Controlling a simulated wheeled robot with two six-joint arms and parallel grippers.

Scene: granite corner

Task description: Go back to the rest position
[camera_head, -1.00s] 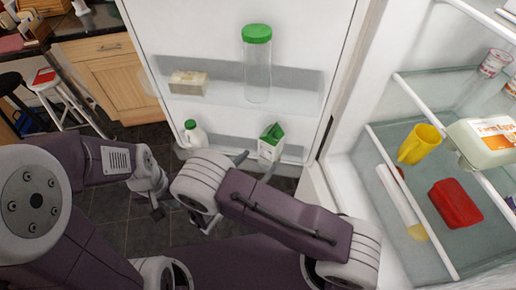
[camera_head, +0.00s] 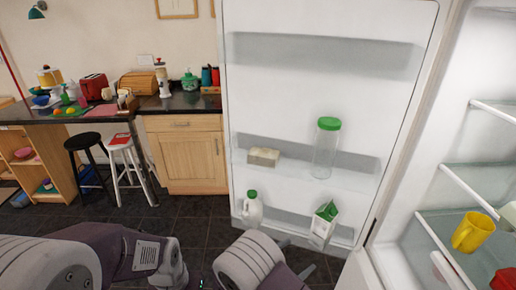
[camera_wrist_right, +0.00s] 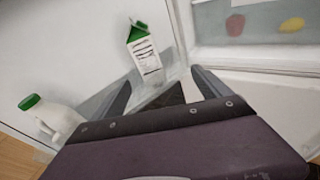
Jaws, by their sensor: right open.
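My right gripper (camera_head: 295,258) shows partly behind my right arm at the bottom of the head view, in front of the open fridge door. In the right wrist view its two fingers (camera_wrist_right: 163,88) are spread apart with nothing between them. A milk carton with a green top (camera_head: 324,221) stands in the low door shelf, beyond the fingers; it also shows in the right wrist view (camera_wrist_right: 145,52). My left arm is at the bottom left of the head view, and its gripper is out of the picture.
The fridge door (camera_head: 320,95) stands open with a white jug (camera_head: 252,209), a green-lidded jar (camera_head: 326,150) and a pale block (camera_head: 263,157) on its shelves. A yellow mug (camera_head: 471,232) is inside the fridge. Stools (camera_head: 124,160) and a wooden cabinet (camera_head: 187,160) stand left.

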